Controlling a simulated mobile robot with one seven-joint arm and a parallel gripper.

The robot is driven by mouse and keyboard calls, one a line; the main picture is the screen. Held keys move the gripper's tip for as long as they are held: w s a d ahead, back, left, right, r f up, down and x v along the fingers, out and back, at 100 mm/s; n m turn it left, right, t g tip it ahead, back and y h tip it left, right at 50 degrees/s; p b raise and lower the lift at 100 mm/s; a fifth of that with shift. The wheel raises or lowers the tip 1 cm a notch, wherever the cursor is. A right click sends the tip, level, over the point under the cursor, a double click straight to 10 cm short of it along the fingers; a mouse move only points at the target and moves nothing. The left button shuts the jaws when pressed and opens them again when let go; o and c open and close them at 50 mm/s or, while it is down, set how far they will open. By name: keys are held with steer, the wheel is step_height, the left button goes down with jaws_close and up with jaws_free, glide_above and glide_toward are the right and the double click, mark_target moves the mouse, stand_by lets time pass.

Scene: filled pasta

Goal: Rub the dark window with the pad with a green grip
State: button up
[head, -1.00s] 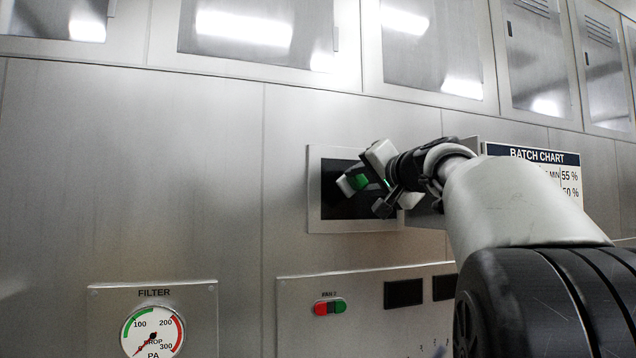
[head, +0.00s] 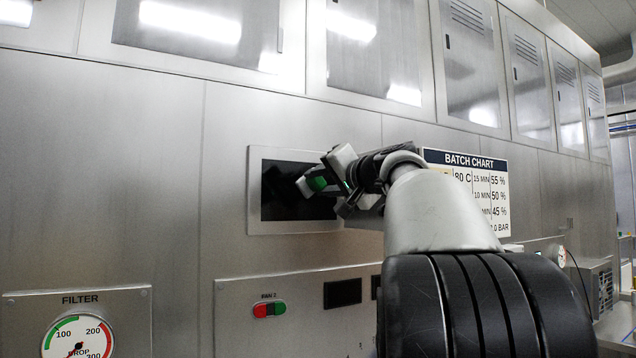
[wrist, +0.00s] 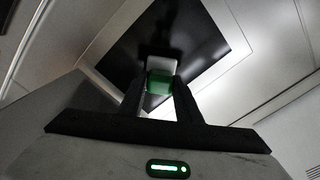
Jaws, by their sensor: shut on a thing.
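The dark window (head: 285,203) is a black rectangle in a pale metal frame on the steel wall, left of my arm in the head view. It fills the upper middle of the wrist view (wrist: 205,35). My gripper (head: 329,188) is in front of the window's right part and is shut on the green grip of the pad (head: 304,187). In the wrist view the green grip (wrist: 159,83) sits between the two fingers, with the pale pad beyond it. The pad is at the window; I cannot tell for sure whether it touches the glass. My gripper and arm hide the window's right side.
A batch chart (head: 466,161) hangs right of the window, partly behind my arm. Below are a panel with a red and green button (head: 269,309) and a filter gauge (head: 78,338). Cabinets (head: 375,55) line the wall above. The wall left of the window is bare.

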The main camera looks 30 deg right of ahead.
steer(key=shift+s+f+b, duration=0.2)
steer(key=shift+s+b, duration=0.25)
steer(key=shift+s+d+r+b, duration=0.1)
steer(key=shift+s+b, duration=0.45)
steer(key=shift+s, duration=0.7)
steer(key=shift+s+r+b, duration=0.1)
steer(key=shift+s+b, duration=0.45)
steer(key=shift+s, duration=0.7)
steer(key=shift+s+b, duration=0.6)
steer(key=shift+s, duration=0.85)
